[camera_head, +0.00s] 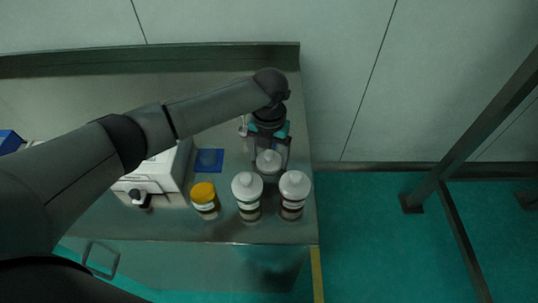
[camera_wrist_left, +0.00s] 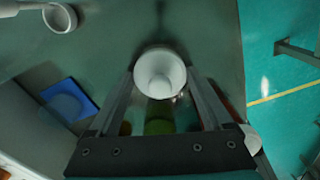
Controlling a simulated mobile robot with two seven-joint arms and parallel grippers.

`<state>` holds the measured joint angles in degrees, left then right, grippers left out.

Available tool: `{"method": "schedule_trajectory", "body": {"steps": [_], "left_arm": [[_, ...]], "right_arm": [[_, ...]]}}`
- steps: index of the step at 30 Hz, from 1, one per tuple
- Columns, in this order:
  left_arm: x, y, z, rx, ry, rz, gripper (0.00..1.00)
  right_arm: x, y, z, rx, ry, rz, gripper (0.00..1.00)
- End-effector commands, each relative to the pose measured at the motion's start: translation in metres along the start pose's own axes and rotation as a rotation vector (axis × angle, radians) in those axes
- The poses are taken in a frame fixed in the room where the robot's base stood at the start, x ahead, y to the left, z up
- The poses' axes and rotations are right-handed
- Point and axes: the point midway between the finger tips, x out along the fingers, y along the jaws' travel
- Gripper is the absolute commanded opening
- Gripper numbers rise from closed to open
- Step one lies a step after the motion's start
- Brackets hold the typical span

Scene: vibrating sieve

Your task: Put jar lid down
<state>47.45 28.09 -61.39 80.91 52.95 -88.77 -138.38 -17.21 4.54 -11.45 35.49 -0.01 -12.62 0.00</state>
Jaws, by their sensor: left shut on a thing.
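A white round lid with a raised centre (camera_wrist_left: 160,76) is between the fingers of my left gripper (camera_wrist_left: 160,84), which is shut on it. In the head view the lid (camera_head: 268,162) shows at the tips of the downward-pointing left gripper (camera_head: 269,152), just behind two white-topped bottles. Whether the lid touches the table cannot be told. A bottle with a white cap (camera_head: 247,187) stands in front of the gripper, and another (camera_head: 293,186) stands to its right. A jar with a yellow lid (camera_head: 203,193) stands to the left. My right gripper is not in view.
A blue square (camera_head: 208,160) lies on the grey table (camera_head: 225,232), beside a white machine (camera_head: 160,176). A white round-ended item (camera_wrist_left: 60,17) lies at the wrist view's upper left. The table's right edge is close to the bottles.

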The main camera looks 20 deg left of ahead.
Motion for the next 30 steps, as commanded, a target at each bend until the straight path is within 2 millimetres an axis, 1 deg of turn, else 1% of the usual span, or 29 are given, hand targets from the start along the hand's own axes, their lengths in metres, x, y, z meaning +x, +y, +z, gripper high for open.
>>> {"method": "schedule_trajectory", "body": {"steps": [4,8,9,12,19,23,26,30], "left_arm": [[-0.001,0.0,0.0,0.0,0.0,0.0,0.32],[0.003,0.0,0.0,0.0,0.0,0.001,0.32],[0.003,0.0,0.0,0.0,0.0,0.0,0.88],[0.003,0.0,0.0,0.0,0.0,0.0,0.99],[0.002,0.0,0.0,0.0,0.0,0.0,1.0],[-0.006,0.0,0.001,-0.001,-0.002,-0.001,1.0],[-0.022,0.0,0.001,0.0,-0.003,0.0,1.0],[-0.053,0.0,0.001,0.0,-0.004,-0.001,1.0]], "right_arm": [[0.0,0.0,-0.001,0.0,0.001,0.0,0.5],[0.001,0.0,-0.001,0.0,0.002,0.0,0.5],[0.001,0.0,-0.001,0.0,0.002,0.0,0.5],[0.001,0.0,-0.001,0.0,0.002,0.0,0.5],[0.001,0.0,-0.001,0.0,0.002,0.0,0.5],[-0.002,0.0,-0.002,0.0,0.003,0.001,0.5],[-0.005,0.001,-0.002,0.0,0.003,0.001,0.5],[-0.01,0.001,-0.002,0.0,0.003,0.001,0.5]]}}
